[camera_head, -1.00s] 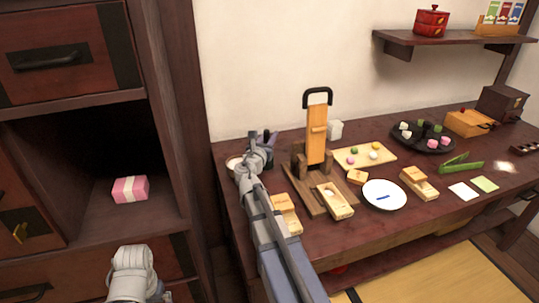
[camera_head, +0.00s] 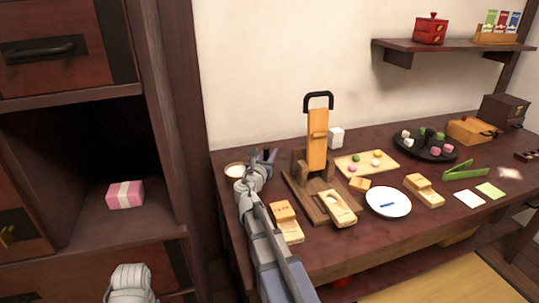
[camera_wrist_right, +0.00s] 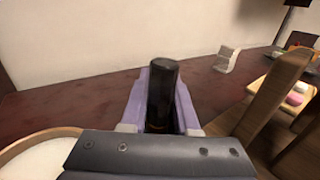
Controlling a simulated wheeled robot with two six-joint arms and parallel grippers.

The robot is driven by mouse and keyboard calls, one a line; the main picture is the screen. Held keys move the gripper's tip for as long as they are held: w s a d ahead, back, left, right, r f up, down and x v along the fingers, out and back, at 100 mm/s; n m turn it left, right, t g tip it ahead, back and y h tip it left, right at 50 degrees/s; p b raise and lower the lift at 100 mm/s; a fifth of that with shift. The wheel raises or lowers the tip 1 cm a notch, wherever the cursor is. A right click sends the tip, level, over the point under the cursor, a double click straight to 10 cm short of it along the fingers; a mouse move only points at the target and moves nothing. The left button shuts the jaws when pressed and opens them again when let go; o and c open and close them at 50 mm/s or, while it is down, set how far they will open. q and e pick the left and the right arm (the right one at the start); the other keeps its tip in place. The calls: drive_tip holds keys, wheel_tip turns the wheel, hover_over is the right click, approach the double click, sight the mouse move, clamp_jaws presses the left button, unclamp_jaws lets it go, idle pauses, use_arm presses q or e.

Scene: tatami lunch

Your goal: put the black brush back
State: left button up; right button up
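The black brush (camera_wrist_right: 162,92) shows in the right wrist view as a dark upright cylinder. It sits between the purple fingers of my right gripper (camera_wrist_right: 163,106), which press against both its sides; its lower end is hidden by the gripper body. In the head view my right gripper (camera_head: 262,157) is over the table's left end, beside a round white dish (camera_head: 235,170) and left of the wooden stand (camera_head: 317,140). The brush is too small to make out clearly there. My left gripper is out of view; only part of my left arm shows at the bottom left.
A dark cabinet stands left, with a pink box (camera_head: 125,195) in its open compartment. On the table (camera_head: 350,247) are wooden boxes (camera_head: 283,211), a white plate (camera_head: 388,209), a sweets board (camera_head: 384,168) and a black tray (camera_head: 450,155). A shelf (camera_head: 450,45) hangs above.

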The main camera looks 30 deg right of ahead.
drive_tip(key=o, duration=0.4)
drive_tip(key=shift+r, duration=0.1)
drive_tip(key=shift+s+a+r, duration=0.1)
drive_tip(key=shift+r, duration=0.05)
drive_tip(key=v, duration=1.1)
drive_tip(key=shift+s+a, duration=0.25)
drive_tip(key=shift+a, duration=0.05)
